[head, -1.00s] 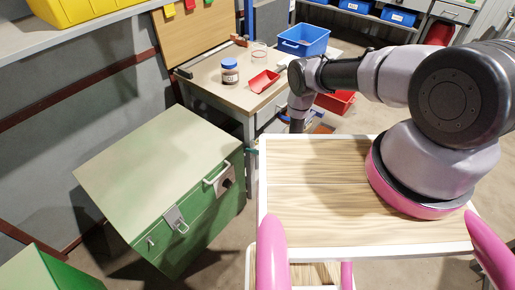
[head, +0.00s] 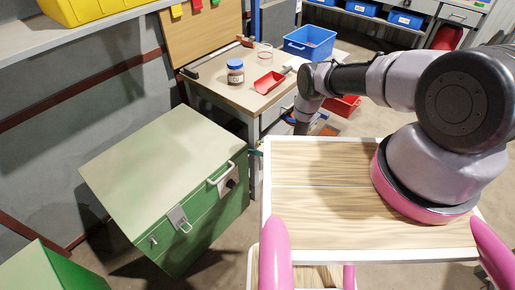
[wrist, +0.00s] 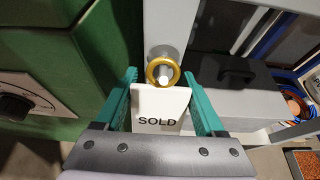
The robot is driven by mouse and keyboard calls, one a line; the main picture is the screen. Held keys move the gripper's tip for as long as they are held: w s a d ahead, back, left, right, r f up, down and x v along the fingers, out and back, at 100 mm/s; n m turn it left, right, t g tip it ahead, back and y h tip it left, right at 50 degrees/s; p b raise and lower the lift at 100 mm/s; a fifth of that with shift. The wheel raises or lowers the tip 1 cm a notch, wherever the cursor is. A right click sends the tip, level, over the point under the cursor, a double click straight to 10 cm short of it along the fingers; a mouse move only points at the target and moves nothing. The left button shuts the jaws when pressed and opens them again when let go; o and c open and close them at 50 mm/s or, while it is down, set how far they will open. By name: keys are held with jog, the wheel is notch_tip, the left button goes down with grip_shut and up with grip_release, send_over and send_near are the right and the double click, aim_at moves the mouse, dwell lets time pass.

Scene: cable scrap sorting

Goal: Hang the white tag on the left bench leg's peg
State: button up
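The white tag (wrist: 158,105), printed SOLD, is upright between the teal fingers of my gripper (wrist: 161,73) in the wrist view. Both fingers appear to touch its side edges. A gold ring (wrist: 151,74) sits at the tag's top. The pale end of the peg (wrist: 165,74) shows inside the ring, with its round silver base behind, on the grey bench leg (wrist: 157,20). I cannot tell how far the peg reaches through the ring. In the head view the left bench leg (head: 253,127) stands under the workbench; a bit of teal finger shows beside it.
A green chest (head: 160,175) stands close to the left of the leg; its side fills the left of the wrist view. The workbench (head: 212,84) carries a jar (head: 235,72), a red scoop (head: 268,82) and a blue bin (head: 309,43). A dark-handled grey box (wrist: 235,95) is right of the leg.

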jog(key=shift+o, duration=1.4)
